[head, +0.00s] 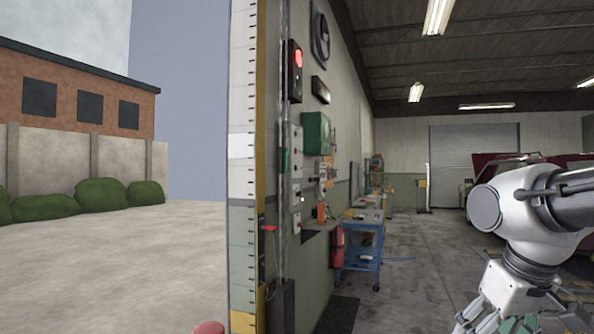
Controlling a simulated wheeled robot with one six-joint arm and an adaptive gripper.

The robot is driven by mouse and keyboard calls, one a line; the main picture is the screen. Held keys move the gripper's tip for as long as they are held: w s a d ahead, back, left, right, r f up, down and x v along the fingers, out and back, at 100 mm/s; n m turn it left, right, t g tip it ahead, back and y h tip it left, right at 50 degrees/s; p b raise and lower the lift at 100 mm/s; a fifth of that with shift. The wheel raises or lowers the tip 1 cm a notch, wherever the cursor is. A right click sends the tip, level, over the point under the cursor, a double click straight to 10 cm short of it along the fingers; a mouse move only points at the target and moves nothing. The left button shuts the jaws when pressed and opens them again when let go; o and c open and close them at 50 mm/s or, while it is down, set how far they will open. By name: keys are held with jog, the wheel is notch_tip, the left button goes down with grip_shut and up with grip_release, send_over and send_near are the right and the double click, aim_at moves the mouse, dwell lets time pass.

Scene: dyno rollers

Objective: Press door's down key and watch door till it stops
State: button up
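A grey control box with small buttons (297,150) is on the wall beside the open doorway. Another small grey box (297,222) is below it. The keys are too small to read, so I cannot tell which is the down key. A black signal box with a lit red lamp (298,58) is above. The doorway at left opens onto a yard, and no door panel shows in it. A grey roller door (475,150) at the far back appears shut. My gripper (500,324) is at the lower right, well apart from the wall boxes. Its fingertips are cut off by the frame.
A post with scale marks (242,160) stands at the wall's end. A green box (316,133) is on the wall. A red extinguisher (337,247) and a blue workbench (362,235) stand along it.

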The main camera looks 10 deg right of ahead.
grip_shut()
dwell(1.3)
